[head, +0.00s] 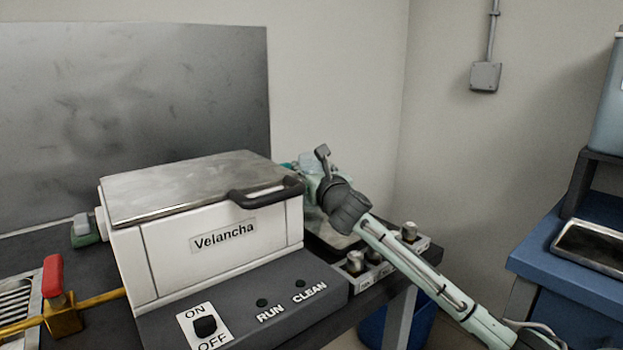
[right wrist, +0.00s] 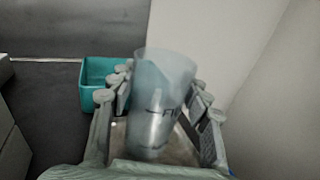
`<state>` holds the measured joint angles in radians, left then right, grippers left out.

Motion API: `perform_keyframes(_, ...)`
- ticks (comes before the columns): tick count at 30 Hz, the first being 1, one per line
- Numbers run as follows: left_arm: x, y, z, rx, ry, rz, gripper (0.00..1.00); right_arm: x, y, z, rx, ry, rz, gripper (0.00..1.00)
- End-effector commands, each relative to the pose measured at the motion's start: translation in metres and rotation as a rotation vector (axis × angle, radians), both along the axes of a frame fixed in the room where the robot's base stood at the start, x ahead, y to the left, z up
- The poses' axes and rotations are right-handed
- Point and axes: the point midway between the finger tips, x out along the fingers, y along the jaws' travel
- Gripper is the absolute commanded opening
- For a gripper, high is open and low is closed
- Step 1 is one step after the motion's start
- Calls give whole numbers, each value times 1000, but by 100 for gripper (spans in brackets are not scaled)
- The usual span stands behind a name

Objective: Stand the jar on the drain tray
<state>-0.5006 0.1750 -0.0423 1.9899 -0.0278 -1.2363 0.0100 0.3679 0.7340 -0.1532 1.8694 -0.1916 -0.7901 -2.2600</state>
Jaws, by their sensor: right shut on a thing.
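A clear, pale jar (right wrist: 160,95) with dark lettering stands between the fingers of my right gripper (right wrist: 158,100) in the right wrist view. The fingers are shut on it from both sides. A shallow metal tray (head: 592,246) lies on the blue bench at the right. Another dark tray-like surface (head: 330,235) lies below my right gripper. I cannot tell for sure which is the drain tray. My left gripper is not in view.
The white Velancha machine (head: 215,240) has its lid down. A teal bin (right wrist: 97,80) stands beside the jar. Small metal weights or parts (head: 355,262) sit in labelled holders by the machine. A blue container (head: 610,110) stands on a dark stand above the blue bench (head: 560,240).

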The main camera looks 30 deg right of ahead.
Motion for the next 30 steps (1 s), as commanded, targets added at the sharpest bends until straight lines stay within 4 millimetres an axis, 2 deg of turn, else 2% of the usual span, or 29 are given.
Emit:
perform_keyframes(1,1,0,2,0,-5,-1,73,0,1,-13,3,4,1,6)
perform_keyframes(3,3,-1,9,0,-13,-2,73,0,0,-19,2,3,0,6)
perform_keyframes(6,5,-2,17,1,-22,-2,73,0,0,-19,-1,1,-1,6)
perform_keyframes(12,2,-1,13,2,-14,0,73,0,0,-20,0,2,0,6)
perform_keyframes(13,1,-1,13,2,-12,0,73,0,0,-20,0,2,0,50)
perform_keyframes(17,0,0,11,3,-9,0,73,0,0,-20,0,2,0,66)
perform_keyframes(27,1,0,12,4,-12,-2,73,0,0,-18,0,1,0,69)
perform_keyframes(30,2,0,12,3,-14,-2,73,-8,3,-19,-2,2,2,69)
